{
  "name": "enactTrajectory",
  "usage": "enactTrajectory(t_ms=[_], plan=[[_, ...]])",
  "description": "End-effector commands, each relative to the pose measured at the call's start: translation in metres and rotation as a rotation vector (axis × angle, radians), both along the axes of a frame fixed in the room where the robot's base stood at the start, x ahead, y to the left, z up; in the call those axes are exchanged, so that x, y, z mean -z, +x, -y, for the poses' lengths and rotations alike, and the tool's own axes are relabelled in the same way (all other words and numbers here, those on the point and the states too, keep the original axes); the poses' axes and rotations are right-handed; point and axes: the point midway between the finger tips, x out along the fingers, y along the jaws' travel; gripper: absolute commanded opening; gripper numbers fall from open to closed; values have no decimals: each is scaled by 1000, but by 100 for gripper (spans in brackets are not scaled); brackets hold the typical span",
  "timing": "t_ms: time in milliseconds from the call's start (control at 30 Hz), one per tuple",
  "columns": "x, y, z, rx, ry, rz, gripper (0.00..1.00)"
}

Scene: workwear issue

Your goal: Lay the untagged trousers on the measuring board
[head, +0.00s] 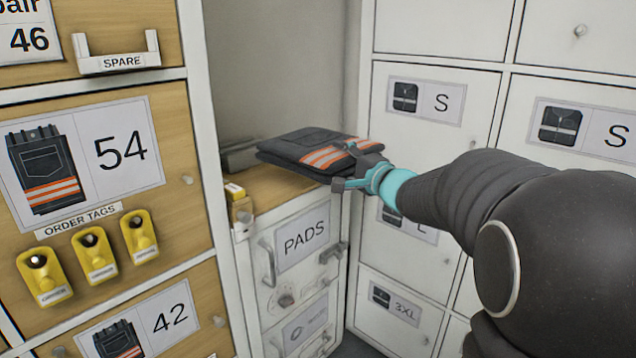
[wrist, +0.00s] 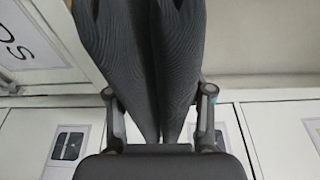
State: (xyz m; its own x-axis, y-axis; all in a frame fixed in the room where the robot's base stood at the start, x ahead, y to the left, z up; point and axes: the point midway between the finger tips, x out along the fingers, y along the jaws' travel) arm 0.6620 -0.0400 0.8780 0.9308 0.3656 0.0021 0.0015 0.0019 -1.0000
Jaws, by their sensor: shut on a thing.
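Folded dark trousers (head: 312,146) with orange and silver bands are held by my gripper (head: 358,172) at their right end, over the wooden top (head: 262,193) of the PADS cabinet. I cannot tell whether they touch the top. No tag shows on their visible side. In the wrist view, the dark ribbed cloth (wrist: 158,60) runs between the two fingers of my gripper (wrist: 160,125), which is shut on it. I cannot make out a measuring board for certain; a grey object (head: 238,157) lies behind the trousers, partly hidden.
A yellow object (head: 239,205) sits at the top's front left corner. Yellow order tags (head: 96,254) hang on the left locker front. White lockers (head: 432,115) stand close on the right, and a grey wall (head: 285,65) is behind. A SPARE holder (head: 118,63) is empty.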

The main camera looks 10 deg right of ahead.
Motion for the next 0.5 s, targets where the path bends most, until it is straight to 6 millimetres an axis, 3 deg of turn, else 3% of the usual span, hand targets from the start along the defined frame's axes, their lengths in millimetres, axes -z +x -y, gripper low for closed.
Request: enactTrajectory(t_ms=[200, 500], plan=[[23, 26, -30, -3, 1, 2, 0], [35, 38, -40, 3, -1, 4, 0]])
